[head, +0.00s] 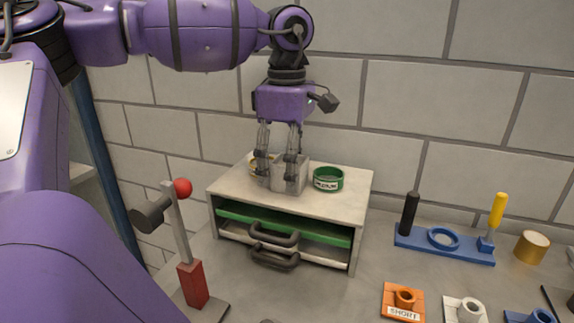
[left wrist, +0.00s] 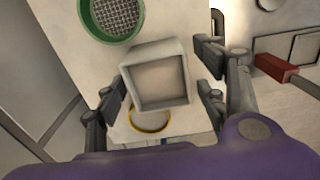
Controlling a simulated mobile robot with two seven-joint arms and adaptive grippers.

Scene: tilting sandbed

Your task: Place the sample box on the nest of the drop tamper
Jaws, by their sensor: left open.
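The sample box (head: 287,178) is a light grey open-topped box on top of a small cabinet against the wall. In the left wrist view the box (left wrist: 158,48) shows its square opening. My left gripper (head: 277,168) points down at the box from above. Its fingers are open, one side at each side of the box, with visible gaps in the left wrist view (left wrist: 161,82). A stand with a red post (head: 193,284), a lever and a red ball knob is at the left; it may be the drop tamper. No nest is clearly visible. My right gripper is out of view.
A green-rimmed sieve (head: 328,178) stands close right of the box; a yellow ring (left wrist: 150,121) lies on the other side. The cabinet (head: 345,203) holds a green shelf and dark handles. A blue stand (head: 440,243) and an orange block (head: 391,293) sit at the right.

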